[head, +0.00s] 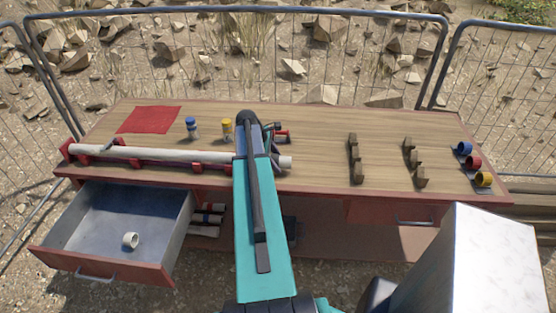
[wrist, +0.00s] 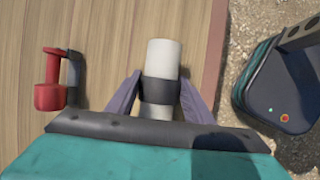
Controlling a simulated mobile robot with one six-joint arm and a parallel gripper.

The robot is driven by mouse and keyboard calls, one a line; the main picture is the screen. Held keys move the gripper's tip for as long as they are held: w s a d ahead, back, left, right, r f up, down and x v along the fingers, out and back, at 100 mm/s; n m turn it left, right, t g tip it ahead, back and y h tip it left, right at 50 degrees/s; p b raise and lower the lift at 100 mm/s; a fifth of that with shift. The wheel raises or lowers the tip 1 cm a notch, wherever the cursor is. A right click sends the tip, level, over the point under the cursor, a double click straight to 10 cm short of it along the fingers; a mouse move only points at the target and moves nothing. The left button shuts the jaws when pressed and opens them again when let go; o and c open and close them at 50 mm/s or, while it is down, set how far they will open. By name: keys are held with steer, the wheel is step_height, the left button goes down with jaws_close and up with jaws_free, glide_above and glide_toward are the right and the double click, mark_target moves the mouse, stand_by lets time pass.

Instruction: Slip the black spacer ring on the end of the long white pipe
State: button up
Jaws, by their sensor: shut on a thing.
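The long white pipe (head: 130,154) lies along the front of the bench in red supports. Its right end (head: 286,162) shows just past my arm. In the wrist view the pipe end (wrist: 164,56) points up the picture. The black spacer ring (wrist: 160,90) sits around the pipe a short way in from the end, with white pipe showing on both sides of it. My gripper (wrist: 160,94) is shut on the ring, one finger on each side. In the head view my arm hides the gripper and the ring.
A red tool (wrist: 48,82) in a dark holder is left of the pipe end. Blue (head: 191,127) and yellow (head: 227,127) items stand behind the pipe. An open drawer (head: 75,205) holds a cream ring (head: 130,240). Brown racks (head: 355,160) stand to the right.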

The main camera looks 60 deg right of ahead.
steer(key=shift+w, duration=0.1)
steer(key=o, duration=0.9)
steer(key=shift+o, duration=0.2)
steer(key=shift+r, duration=0.15)
steer(key=b+v, duration=0.3)
steer(key=v, duration=1)
steer(key=shift+a, duration=0.15)
steer(key=shift+w+r, duration=0.15)
steer(key=shift+r, duration=0.05)
